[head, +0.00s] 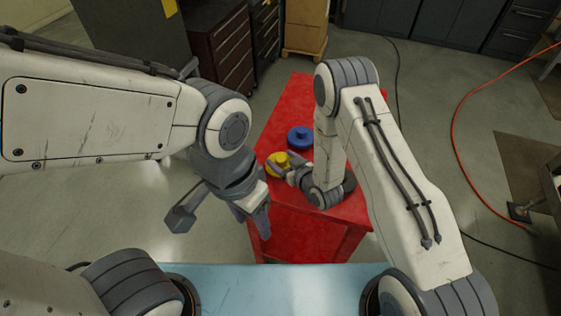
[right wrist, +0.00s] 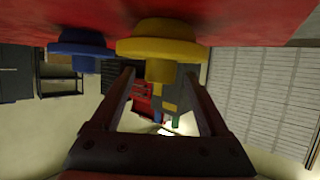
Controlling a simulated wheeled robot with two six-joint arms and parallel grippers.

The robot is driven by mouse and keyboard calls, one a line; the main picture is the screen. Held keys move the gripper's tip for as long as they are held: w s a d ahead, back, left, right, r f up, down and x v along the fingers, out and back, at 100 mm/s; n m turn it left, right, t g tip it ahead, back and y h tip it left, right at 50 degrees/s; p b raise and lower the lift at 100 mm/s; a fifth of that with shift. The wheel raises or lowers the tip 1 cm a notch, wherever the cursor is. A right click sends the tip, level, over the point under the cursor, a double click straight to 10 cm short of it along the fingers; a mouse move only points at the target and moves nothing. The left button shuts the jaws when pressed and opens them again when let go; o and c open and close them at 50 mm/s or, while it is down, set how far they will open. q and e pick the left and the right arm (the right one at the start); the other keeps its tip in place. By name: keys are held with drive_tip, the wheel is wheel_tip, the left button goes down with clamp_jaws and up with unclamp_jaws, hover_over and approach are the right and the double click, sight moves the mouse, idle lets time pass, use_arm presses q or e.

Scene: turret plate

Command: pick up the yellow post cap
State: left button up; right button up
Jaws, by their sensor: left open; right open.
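The yellow post cap (head: 277,164) sits on the red table, with a wide round base and a narrower knob. It also shows in the right wrist view (right wrist: 158,48), where the picture is upside down. My right gripper (head: 287,170) is open beside the cap, at its right in the head view. In the right wrist view its two fingers (right wrist: 159,78) stand apart, with the cap's knob appearing in line between the tips; I cannot tell whether they touch it. My left gripper (head: 222,220) is open and empty, left of the table's front corner.
A blue cap (head: 300,137) stands on the red table (head: 300,224) behind the yellow one; it also shows in the right wrist view (right wrist: 80,47). Drawer cabinets (head: 222,45) and a cardboard box (head: 305,28) are at the back. An orange cable (head: 455,130) lies on the floor at right.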

drive_tip(key=shift+w+a+f, duration=0.2)
drive_tip(key=shift+w, duration=0.15)
clamp_jaws()
drive_tip(key=shift+r, duration=0.1)
